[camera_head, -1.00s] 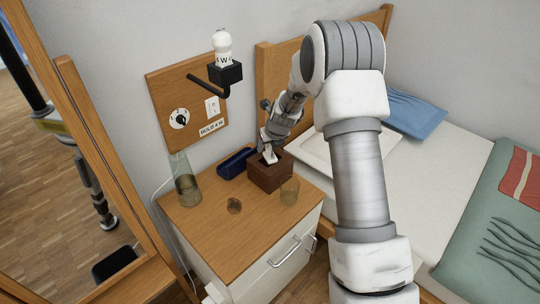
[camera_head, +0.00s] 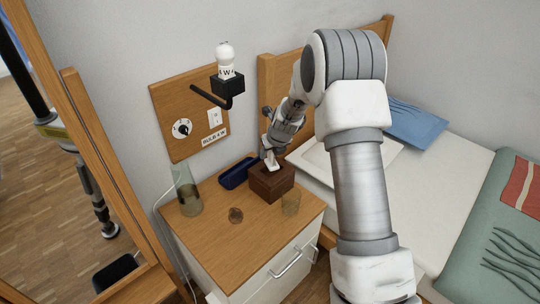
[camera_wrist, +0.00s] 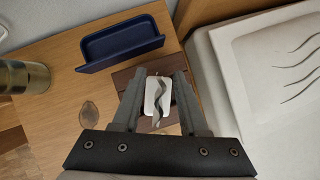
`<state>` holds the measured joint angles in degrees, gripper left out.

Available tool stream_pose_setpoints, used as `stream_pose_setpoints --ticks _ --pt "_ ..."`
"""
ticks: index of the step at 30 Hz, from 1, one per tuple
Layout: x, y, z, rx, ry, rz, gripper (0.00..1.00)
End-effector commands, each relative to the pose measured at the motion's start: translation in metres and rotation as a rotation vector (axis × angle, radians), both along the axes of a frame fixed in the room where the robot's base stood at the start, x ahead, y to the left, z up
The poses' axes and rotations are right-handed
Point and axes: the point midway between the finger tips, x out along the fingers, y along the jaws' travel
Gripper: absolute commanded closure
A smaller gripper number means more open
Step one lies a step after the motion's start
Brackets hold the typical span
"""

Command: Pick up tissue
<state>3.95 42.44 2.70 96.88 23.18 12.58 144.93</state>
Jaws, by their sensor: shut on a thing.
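The tissue (camera_wrist: 157,97) is white and sticks up from the top of a brown wooden tissue box (camera_head: 273,184) on the nightstand. The box also shows in the wrist view (camera_wrist: 124,76), partly hidden behind my fingers. My gripper (camera_head: 270,160) is directly above the box, pointing down. In the wrist view my gripper (camera_wrist: 158,82) has its two fingers on either side of the tissue, shut on it. The tissue's lower end is at the box and I cannot tell how far it is pulled out.
The bed (camera_head: 440,185) is at the right. A wall panel (camera_head: 185,110) with a lamp stands behind.

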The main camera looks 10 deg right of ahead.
Motion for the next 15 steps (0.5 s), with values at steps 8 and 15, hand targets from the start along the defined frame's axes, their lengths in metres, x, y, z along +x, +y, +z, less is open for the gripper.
stream_pose_setpoints --ticks 8,15 --pt "-0.012 -0.021 0.044 0.001 0.0 -0.006 1.0" --pt "-0.036 -0.062 0.072 0.001 -0.002 -0.005 1.0"
